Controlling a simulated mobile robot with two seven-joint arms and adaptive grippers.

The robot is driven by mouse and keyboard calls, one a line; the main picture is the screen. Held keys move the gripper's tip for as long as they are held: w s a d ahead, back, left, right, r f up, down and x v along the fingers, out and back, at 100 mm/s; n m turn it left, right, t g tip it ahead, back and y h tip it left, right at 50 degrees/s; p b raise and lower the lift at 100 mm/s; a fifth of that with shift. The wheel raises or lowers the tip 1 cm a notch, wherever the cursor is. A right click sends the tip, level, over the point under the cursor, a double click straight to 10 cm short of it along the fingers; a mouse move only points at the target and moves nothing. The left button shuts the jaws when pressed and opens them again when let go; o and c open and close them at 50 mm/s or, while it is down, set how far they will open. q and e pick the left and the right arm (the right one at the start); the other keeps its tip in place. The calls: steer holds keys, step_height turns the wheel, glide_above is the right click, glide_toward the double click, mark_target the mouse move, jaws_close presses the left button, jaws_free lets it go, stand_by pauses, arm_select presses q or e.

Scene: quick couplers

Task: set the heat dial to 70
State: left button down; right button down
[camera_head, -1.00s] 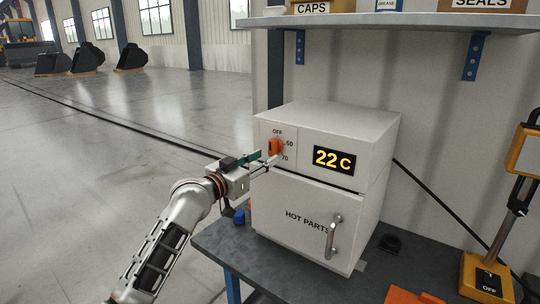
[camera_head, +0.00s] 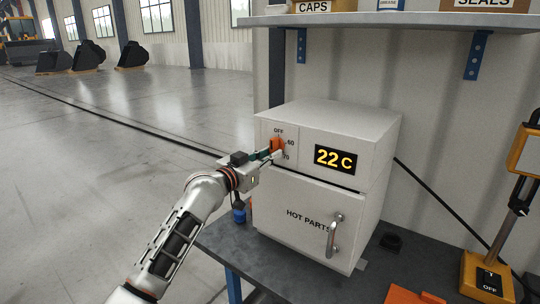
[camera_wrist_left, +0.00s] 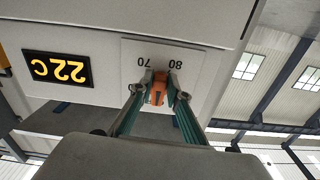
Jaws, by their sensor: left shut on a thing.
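The orange heat dial (camera_head: 276,145) is on the upper left front of a white oven box (camera_head: 328,205). OFF stands above the dial, with 60 and 70 to its right. The yellow display (camera_head: 335,160) reads 22 C. My left gripper (camera_head: 272,153) is shut on the dial. The left wrist view is upside down and shows the orange dial (camera_wrist_left: 159,90) between the two fingertips (camera_wrist_left: 160,88), with the marks 70 and 80 beside it. The fingers partly hide the dial, and I cannot tell where it points. My right gripper is not in view.
The box stands on a dark bench (camera_head: 360,283). A shelf (camera_head: 400,20) with labelled boxes hangs above. A metal door handle (camera_head: 334,236) juts out below the display. A yellow device (camera_head: 487,277) stands at the right. Open floor lies to the left.

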arm_select(q)
steer(key=shift+w+a+r+m, duration=0.15)
steer(key=shift+r+m, duration=0.35)
steer(key=shift+m, duration=4.15)
steer(key=shift+w+a+r+m, duration=0.15)
steer(key=shift+r+m, duration=0.4)
steer(key=shift+m, duration=4.05)
steer(key=shift+a+r+m, duration=0.2)
steer(key=shift+r+m, duration=0.3)
steer(key=shift+m, duration=4.15)
steer(key=c, duration=1.9)
jaws_free()
